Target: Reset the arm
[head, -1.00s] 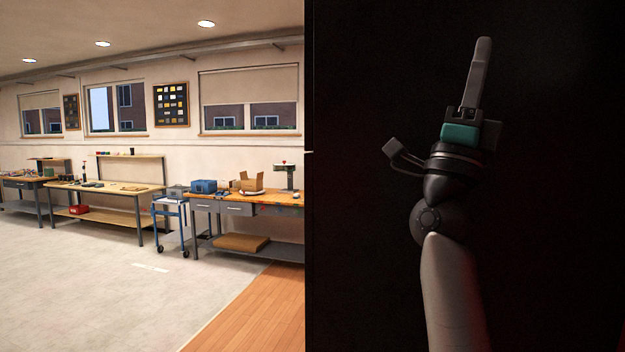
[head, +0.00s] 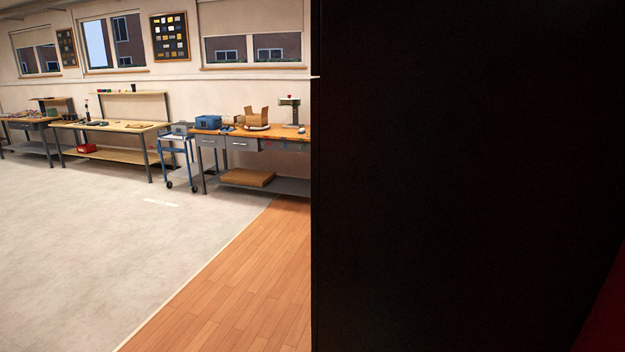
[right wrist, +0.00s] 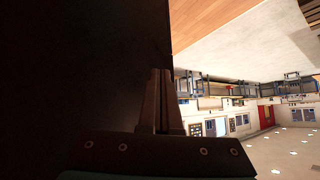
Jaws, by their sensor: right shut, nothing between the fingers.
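My right gripper (right wrist: 160,78) shows in the right wrist view with its two fingers together and nothing between them. A large dark surface (right wrist: 70,65) lies beside it and fills the left of that view; I cannot tell whether they touch. Neither gripper shows in the head view now, and my left gripper is in no view.
The dark surface (head: 460,170) fills the right half of the head view, with a red area (head: 608,315) at its lower right. Workbenches (head: 255,137) and a blue cart (head: 179,160) stand along the far wall. The floor (head: 90,250) at left is clear.

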